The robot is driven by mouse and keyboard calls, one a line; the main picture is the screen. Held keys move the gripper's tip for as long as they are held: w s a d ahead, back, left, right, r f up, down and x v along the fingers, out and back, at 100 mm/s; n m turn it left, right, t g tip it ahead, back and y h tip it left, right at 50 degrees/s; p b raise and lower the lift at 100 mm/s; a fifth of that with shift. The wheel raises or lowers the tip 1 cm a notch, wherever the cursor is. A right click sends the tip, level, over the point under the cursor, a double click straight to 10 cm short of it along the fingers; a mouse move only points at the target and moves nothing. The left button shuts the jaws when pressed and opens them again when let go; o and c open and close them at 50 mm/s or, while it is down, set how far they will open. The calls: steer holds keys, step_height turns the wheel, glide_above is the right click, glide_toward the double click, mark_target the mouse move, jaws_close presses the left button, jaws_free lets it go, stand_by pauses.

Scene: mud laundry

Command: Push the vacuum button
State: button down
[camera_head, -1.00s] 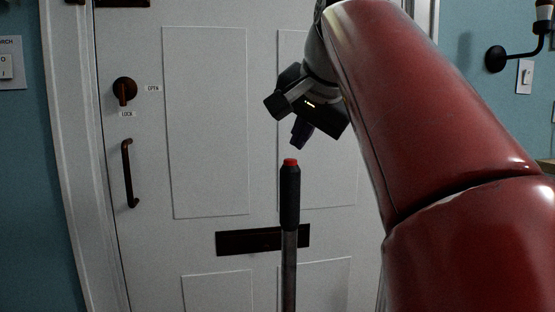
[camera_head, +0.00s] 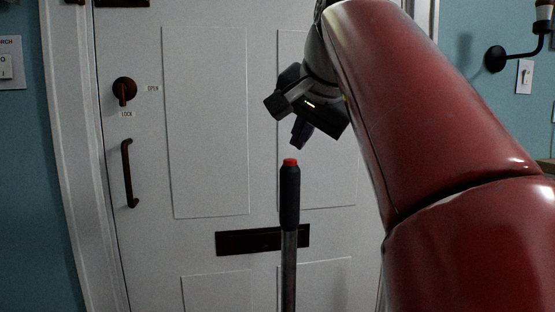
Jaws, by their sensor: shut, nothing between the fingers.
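The vacuum handle (camera_head: 289,200) stands upright in the middle of the view, a black grip on a grey metal tube. The red button (camera_head: 290,162) caps its top end. My gripper (camera_head: 299,140) is above the button and slightly to its right in the picture, pointing down. Its fingers are shut and empty. A small gap shows between the fingertips and the button. The vacuum's lower body is out of view.
A white panelled door (camera_head: 205,120) fills the background, with a dark letter slot (camera_head: 230,243), a pull handle (camera_head: 127,172) and a lock knob (camera_head: 124,90). A light switch (camera_head: 524,76) and a wall lamp (camera_head: 496,58) are on the blue wall at right.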

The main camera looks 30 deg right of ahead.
mark_target(292, 166)
stand_by(0.3)
steer(key=shift+w+a+f, duration=0.45)
steer(key=shift+w+f, duration=0.05)
steer(key=shift+w, duration=0.25)
steer(key=shift+f+b, duration=0.5)
stand_by(0.4)
steer(key=shift+r, duration=0.1)
steer(key=shift+r+p, duration=0.9)
steer(key=shift+p, duration=0.1)
step_height(292, 166, up, 3)
steer(key=p, duration=0.3)
steer(key=shift+r+p, duration=0.35)
steer(key=shift+r, duration=1.15)
